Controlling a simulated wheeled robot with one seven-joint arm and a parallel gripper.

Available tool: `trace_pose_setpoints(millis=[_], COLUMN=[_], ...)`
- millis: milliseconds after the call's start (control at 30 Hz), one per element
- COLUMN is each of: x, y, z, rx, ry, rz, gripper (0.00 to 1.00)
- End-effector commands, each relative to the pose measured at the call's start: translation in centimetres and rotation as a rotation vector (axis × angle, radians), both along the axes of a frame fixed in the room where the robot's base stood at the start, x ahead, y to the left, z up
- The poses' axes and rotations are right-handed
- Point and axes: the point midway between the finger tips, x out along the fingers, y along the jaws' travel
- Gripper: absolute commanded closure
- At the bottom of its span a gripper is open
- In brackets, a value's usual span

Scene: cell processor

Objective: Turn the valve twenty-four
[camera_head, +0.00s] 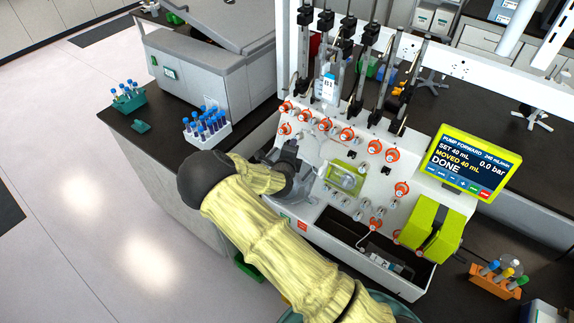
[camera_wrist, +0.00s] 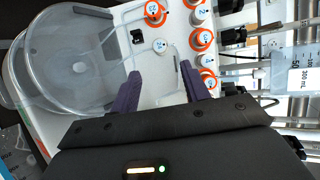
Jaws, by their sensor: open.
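The white cell processor panel (camera_head: 318,150) carries several orange-ringed valves (camera_head: 346,134) and small white knobs (camera_head: 334,117). In the wrist view, a white knob (camera_wrist: 160,46) lies just beyond the gap between the fingertips. An orange-ringed valve (camera_wrist: 155,13) is above it, and others (camera_wrist: 201,40) line up right of the right finger. In the head view my yellow-sleeved arm hides the fingers and the panel's lower left.
A clear round bowl (camera_wrist: 65,65) sits close left of the fingers. A bottle (camera_head: 329,88) hangs among poles above the panel. The screen (camera_head: 462,162) reads "MOVED 40 mL DONE". A white tube rack (camera_head: 207,132) and a lime pump cover (camera_head: 430,230) stand nearby.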

Motion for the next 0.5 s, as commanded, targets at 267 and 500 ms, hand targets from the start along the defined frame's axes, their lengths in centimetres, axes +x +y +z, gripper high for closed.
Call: trace_pose_setpoints(millis=[267, 500], x=[-4.5, -6.6], y=[0.7, 1.1], z=[1.4, 2.5], rx=[0.003, 0.0], ry=[0.001, 0.0], rz=[0.0, 0.001], gripper=[0.54, 0.54])
